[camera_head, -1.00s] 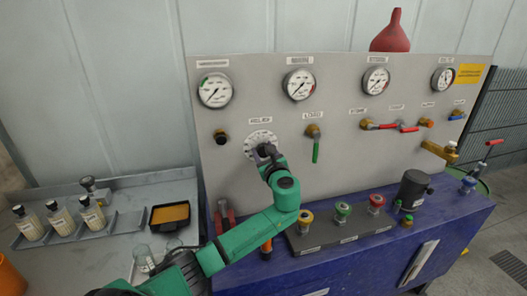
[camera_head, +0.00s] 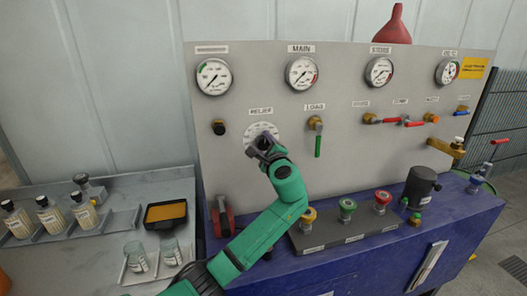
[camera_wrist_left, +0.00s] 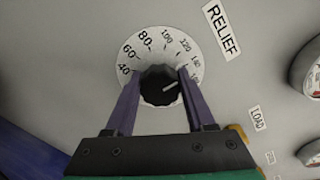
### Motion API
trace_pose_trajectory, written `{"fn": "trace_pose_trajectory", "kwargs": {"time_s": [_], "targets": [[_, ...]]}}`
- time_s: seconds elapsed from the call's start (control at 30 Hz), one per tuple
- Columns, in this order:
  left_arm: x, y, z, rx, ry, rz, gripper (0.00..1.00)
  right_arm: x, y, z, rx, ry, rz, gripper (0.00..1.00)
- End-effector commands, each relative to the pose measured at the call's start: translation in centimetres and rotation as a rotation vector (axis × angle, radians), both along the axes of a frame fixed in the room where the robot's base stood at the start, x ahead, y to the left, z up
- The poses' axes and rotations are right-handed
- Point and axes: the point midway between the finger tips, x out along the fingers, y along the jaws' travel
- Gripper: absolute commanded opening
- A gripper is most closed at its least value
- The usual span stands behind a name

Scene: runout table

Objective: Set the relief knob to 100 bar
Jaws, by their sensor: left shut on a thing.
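The relief knob is black and round and sits at the centre of a white dial (camera_head: 254,131) under the RELIEF label on the grey panel. In the left wrist view the knob (camera_wrist_left: 158,87) has a white pointer line slanting right and slightly up, toward the high end of the scale beyond 120. The exact value cannot be read. The 100 mark stands at the top of the dial (camera_wrist_left: 166,46). My left gripper (camera_head: 264,146) is at the dial. Its two purple fingers (camera_wrist_left: 157,86) are shut on the knob, one on each side. My right gripper is out of view.
A black knob (camera_head: 218,128) is left of the dial, and a green LOAD lever (camera_head: 317,146) is to its right. Gauges line the panel top. Coloured knobs stand on a block (camera_head: 348,232) below. Bottles and a tray (camera_head: 166,215) are at left.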

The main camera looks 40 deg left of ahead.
Motion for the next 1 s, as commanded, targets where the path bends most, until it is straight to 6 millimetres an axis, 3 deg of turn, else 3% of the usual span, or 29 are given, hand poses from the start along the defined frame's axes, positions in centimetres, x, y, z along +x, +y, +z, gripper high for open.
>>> {"fn": "trace_pose_trajectory", "kwargs": {"time_s": [0.03,0.5,1.0], "targets": [[0.0,0.0,-0.6,-0.026,-0.034,0.001,0.0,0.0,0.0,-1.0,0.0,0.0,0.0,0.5],[0.0,0.0,-0.8,-0.28,-0.398,0.001,0.0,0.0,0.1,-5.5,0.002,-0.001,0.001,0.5],[0.0,0.0,-0.7,-0.461,-0.657,0.001,0.0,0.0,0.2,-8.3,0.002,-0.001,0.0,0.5]]}}
